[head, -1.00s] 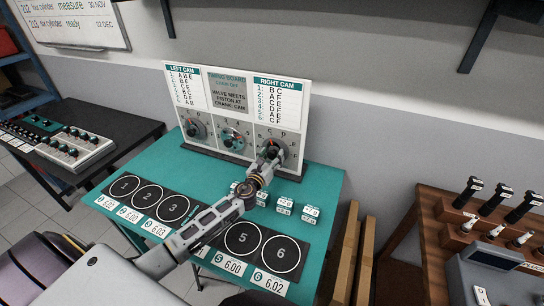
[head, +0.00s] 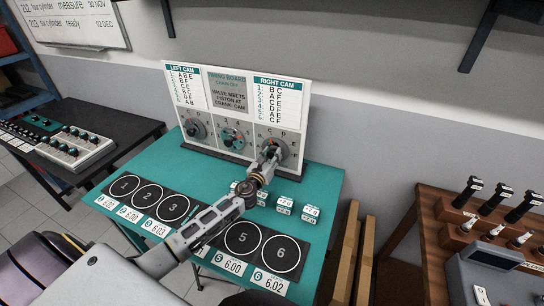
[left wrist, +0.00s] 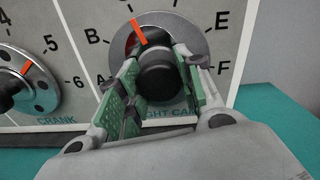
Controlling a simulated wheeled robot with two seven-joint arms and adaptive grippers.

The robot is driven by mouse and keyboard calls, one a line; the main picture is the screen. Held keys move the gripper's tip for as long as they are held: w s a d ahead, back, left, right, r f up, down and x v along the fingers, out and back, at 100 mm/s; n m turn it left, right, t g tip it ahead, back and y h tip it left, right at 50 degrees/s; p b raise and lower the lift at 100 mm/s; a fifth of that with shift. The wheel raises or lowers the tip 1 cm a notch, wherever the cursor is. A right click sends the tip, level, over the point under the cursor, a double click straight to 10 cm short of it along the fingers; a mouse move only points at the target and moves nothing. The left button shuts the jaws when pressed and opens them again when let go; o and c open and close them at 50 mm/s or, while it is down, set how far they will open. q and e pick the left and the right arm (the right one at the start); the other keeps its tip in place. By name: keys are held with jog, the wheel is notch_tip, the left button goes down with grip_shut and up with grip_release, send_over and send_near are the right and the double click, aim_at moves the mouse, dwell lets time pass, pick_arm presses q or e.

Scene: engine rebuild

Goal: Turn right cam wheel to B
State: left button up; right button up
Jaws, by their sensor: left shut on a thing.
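The right cam wheel (head: 284,151) is the rightmost dial on the upright timing board (head: 228,106). In the left wrist view it is a grey disc (left wrist: 199,47) with a dark central knob (left wrist: 161,76). Its orange pointer (left wrist: 138,32) points up and slightly left, to the right of the letter B (left wrist: 93,37). E and F are readable on the right; the top letters are cut off. My left gripper (head: 270,154) is shut on the knob, with one finger on each side. My right gripper is not in view.
The crank wheel (left wrist: 27,85) is just left of the right cam wheel. Small white tiles (head: 284,206) and numbered black pads (head: 242,239) lie on the teal table (head: 208,172) in front. A wooden bench (head: 420,240) with tools stands at right.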

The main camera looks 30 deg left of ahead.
pick_arm(q)
jog(key=n+b, duration=0.1)
jog(key=n, duration=0.3)
jog(key=shift+f, duration=0.1)
jog(key=shift+d+n+b, duration=0.1)
jog(key=shift+n+b, duration=0.45)
jog(key=shift+n, duration=1.25)
jog(key=o, duration=1)
jog(key=shift+o, duration=0.2)
jog(key=shift+s, duration=0.2)
